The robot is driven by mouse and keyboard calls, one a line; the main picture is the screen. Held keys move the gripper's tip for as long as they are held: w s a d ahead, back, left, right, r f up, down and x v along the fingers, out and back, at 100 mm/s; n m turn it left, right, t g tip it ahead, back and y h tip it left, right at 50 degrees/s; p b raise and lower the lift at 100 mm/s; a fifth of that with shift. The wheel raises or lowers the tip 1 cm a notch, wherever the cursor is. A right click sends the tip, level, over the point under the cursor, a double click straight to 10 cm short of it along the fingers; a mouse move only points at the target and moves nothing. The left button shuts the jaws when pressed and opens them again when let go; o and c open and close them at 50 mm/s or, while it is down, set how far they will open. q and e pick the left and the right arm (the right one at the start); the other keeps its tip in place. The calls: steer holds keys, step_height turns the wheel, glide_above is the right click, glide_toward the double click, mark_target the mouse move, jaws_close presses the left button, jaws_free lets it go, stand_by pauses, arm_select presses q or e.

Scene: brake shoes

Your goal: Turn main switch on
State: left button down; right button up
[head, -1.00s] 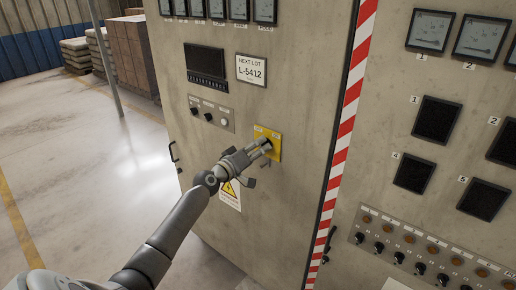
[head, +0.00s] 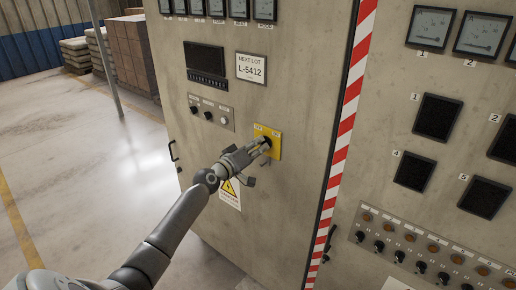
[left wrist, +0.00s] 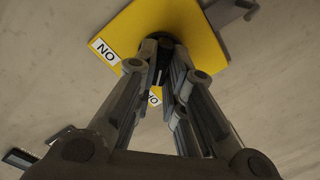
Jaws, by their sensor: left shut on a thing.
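The main switch is a dark rotary knob (left wrist: 163,48) on a yellow plate (head: 275,151) on the cabinet door. In the left wrist view the yellow plate (left wrist: 193,30) carries an "ON" label (left wrist: 105,51) and a second label (left wrist: 154,97) partly hidden by the fingers. My left gripper (head: 264,144) reaches the plate, and its fingers (left wrist: 165,60) are shut on the knob. The fingers cover most of the knob, so its exact angle is hard to tell. My right gripper is not in view.
The beige cabinet door (head: 220,155) has small push buttons (head: 209,115), a dark display (head: 205,62) and a "NEXT LOT L-5412" sign (head: 251,68). A red-white striped edge (head: 345,130) separates it from the right panel with gauges (head: 431,28) and knobs. Open floor (head: 90,190) lies at left.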

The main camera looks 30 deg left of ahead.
arm_select(q)
steer(key=m+b, duration=0.3)
steer(key=shift+f+m, duration=0.15)
steer(key=shift+m, duration=0.25)
steer(key=m+b, duration=0.2)
steer(key=m, duration=0.1)
steer(key=shift+d+m, duration=0.15)
steer(key=shift+m, duration=0.15)
steer(key=m, duration=0.9)
steer(key=shift+d+m, duration=0.2)
steer(key=shift+m, duration=0.2)
steer(key=c, duration=1.5)
jaws_free()
steer(key=shift+s, duration=0.1)
